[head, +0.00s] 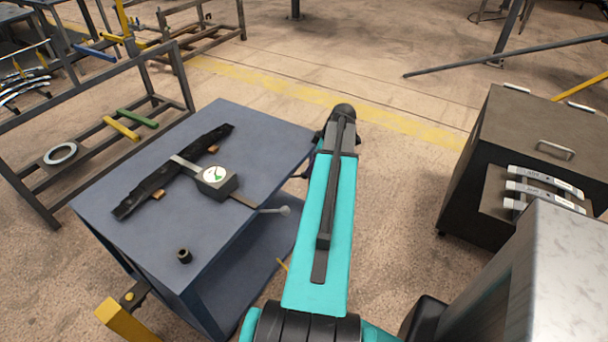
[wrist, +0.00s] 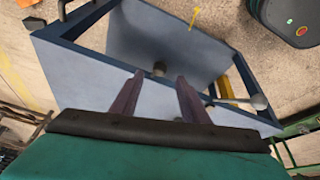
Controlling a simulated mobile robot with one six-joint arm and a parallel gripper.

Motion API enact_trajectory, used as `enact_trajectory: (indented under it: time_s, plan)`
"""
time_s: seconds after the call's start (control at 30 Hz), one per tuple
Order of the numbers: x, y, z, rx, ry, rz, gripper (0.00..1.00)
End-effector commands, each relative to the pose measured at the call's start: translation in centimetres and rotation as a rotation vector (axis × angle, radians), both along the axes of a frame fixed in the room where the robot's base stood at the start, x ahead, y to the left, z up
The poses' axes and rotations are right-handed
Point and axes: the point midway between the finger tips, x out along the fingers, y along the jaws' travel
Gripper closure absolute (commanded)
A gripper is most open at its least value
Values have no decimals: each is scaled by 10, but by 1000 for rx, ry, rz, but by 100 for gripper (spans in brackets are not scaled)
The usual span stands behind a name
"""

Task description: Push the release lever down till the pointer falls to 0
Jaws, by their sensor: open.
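The gauge box (head: 215,180) sits on the blue-grey table beside the black leaf spring (head: 165,178). Its round dial is white and green; the pointer is too small to read. The release lever (head: 284,210) sticks out past the table's right edge and ends in a pale ball. In the wrist view a rod with a grey ball (wrist: 259,102), which looks like the lever, lies right of my fingers. My gripper (wrist: 160,78) is open, with nothing seen held between its two dark purple fingers, apart from that ball. In the head view my arm mostly hides the gripper.
A small dark ring (head: 184,256) stands on the table (head: 235,125) near its front. A dark cabinet (head: 480,215) stands right, with free floor between. A steel rack (head: 60,180) stands left.

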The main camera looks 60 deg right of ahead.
Motion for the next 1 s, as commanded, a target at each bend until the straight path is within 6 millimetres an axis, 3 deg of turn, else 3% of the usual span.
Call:
enact_trajectory:
  time_s: [0.6,1.0]
  plan:
    - [26,3,-59,1,0,2,59]
    - [32,5,-75,-1,0,2,59]
